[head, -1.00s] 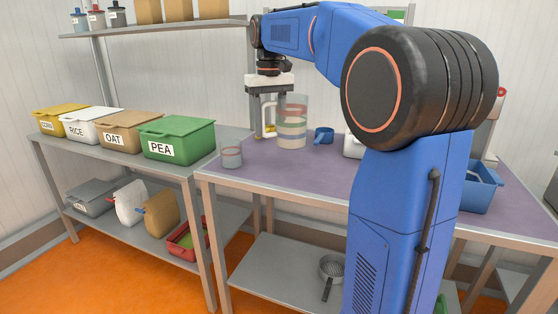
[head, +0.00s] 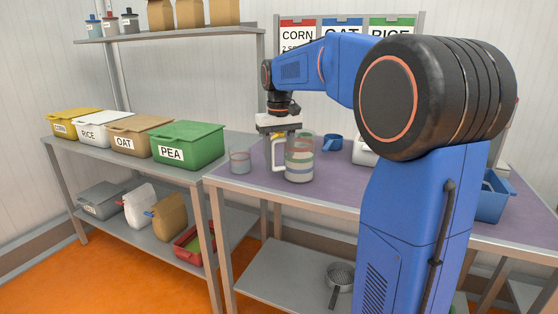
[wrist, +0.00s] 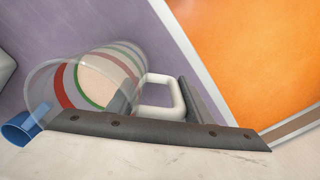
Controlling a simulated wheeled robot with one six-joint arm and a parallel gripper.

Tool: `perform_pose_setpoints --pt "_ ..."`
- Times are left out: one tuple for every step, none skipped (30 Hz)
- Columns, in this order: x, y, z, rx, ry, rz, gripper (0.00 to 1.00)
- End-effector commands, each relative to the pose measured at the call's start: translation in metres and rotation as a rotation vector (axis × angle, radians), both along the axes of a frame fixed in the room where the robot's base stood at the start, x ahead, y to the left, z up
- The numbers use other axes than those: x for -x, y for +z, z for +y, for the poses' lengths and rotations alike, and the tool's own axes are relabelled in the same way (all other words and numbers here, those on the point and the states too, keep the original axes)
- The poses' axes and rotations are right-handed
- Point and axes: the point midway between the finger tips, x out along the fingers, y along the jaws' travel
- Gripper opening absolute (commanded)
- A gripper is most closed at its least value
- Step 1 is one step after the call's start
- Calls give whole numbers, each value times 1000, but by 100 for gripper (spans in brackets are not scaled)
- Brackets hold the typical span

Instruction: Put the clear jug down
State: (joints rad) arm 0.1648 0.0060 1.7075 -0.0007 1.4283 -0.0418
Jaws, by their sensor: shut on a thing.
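The clear jug (head: 300,158) has coloured bands, a pale handle and beige contents. It is upright over the purple worktop, close to the front edge. My gripper (head: 279,134) is shut on the jug's handle, at the jug's left side. In the wrist view the jug (wrist: 92,82) lies across the left, with its handle (wrist: 178,92) between my dark fingers. I cannot tell whether the jug's base touches the purple worktop (head: 335,182).
A small clear cup (head: 240,161) stands left of the jug. A blue mug (head: 332,142) and a white container (head: 364,151) stand behind and to the right. A green PEA bin (head: 188,145) is on the left table.

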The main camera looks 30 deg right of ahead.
Motion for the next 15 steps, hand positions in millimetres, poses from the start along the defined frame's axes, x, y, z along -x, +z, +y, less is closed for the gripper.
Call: perform_pose_setpoints --pt "0 1 0 0 0 -1 0" --pt "0 1 0 0 0 -1 0" --pt "0 0 0 0 0 -1 0" --pt "0 0 0 0 0 -1 0" --pt "0 -1 0 0 0 -1 0" --pt "0 -2 0 0 0 0 0" --pt "0 -2 0 0 0 0 51" --pt "0 -2 0 0 0 0 58" --pt "0 -2 0 0 0 0 65" --pt "0 -2 0 0 0 0 65" --pt "0 -2 0 0 0 0 65" --pt "0 -2 0 0 0 0 65" --pt "0 -2 0 0 0 0 65" --pt "0 -2 0 0 0 0 65" --pt "0 -2 0 0 0 0 65"
